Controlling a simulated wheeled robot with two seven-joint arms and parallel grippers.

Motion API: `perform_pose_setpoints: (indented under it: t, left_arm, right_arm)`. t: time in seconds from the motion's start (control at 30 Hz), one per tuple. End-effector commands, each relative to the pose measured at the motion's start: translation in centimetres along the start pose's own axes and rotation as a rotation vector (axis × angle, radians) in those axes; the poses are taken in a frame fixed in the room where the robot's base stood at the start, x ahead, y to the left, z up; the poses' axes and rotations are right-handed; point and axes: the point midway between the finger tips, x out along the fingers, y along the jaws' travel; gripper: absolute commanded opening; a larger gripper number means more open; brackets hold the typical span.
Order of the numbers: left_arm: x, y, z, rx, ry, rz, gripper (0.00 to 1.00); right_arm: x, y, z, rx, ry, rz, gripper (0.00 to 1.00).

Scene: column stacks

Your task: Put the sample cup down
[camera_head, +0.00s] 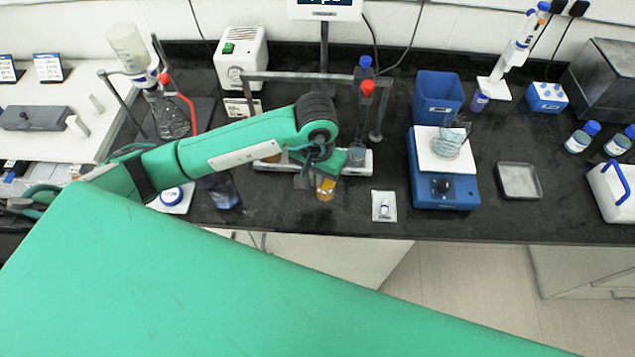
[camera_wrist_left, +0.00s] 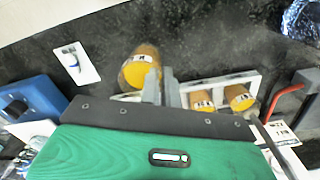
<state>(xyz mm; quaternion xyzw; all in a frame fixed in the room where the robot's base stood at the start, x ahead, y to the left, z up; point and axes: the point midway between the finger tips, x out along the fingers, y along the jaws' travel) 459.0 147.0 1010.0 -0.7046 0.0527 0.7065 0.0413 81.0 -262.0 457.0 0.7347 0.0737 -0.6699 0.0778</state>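The sample cup (camera_head: 325,190) is amber with a white label, in front of the white rack near the bench's front edge. It also shows in the left wrist view (camera_wrist_left: 138,70). My left gripper (camera_head: 312,177) is above it. I cannot tell whether the cup's base touches the bench. My right gripper is not in view.
The white rack (camera_wrist_left: 255,84) holds two similar amber cups (camera_wrist_left: 202,101). A small white card (camera_head: 384,206) lies right of the cup. Dark bench between rack and front edge is partly free.

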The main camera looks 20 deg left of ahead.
Motion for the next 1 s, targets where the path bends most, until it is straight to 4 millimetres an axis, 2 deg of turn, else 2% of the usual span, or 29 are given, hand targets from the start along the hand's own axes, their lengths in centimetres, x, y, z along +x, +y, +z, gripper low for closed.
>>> perform_pose_setpoints:
  t: [0.27,0.5,0.87,1.0]
  left_arm:
    - [1.9,0.0,0.1,0.0,-0.001,0.0,0.0]
    - [4.8,0.0,0.0,0.0,-0.001,0.001,0.0]
    - [5.3,-0.1,-0.1,0.0,0.002,0.0,0.0]
    - [5.1,-0.1,0.0,0.0,0.001,0.0,0.26]
  right_arm:
    - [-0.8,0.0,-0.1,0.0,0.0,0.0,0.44]
    - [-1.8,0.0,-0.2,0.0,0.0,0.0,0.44]
    - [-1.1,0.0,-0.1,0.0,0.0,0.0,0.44]
    - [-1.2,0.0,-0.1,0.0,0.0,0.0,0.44]
